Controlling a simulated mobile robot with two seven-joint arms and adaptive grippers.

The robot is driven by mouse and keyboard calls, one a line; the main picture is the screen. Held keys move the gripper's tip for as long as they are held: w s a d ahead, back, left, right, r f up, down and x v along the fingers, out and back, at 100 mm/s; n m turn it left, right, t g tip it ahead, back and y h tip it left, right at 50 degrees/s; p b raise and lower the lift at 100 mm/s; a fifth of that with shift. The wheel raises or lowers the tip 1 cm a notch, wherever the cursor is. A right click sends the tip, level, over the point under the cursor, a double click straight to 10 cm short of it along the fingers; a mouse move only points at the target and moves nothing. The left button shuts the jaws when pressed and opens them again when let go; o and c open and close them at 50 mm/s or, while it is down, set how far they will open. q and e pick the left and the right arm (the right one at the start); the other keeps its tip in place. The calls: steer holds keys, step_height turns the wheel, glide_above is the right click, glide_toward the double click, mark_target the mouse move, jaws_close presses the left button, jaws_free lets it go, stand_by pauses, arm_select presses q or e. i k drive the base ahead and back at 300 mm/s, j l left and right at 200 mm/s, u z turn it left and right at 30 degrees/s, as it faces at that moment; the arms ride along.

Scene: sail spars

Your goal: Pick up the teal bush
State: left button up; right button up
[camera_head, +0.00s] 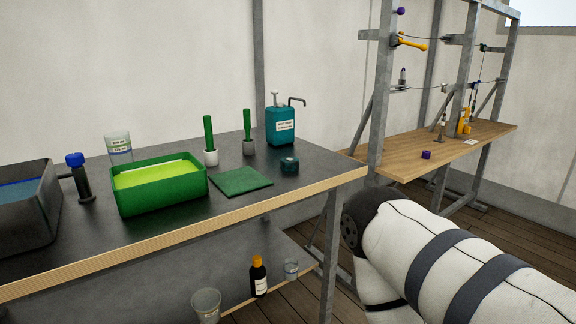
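A small dark teal bush (289,165) sits on the dark top of the workbench (240,188), near its right end. It lies just right of a flat green mat (241,180) and in front of a teal pump canister (281,127). Nothing covers the bush from this view. Neither of my grippers is in view. A thick white arm link of mine with dark bands fills the lower right, and no fingers show on it.
A green tray (160,189) and a dark basin (22,225) are further left. A bottle (258,277) stands below the bench. A wooden table (432,150) with a metal frame is at right.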

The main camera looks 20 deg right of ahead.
mark_target(289, 164)
steer(key=l+u, duration=0.45)
steer(key=l, duration=0.85)
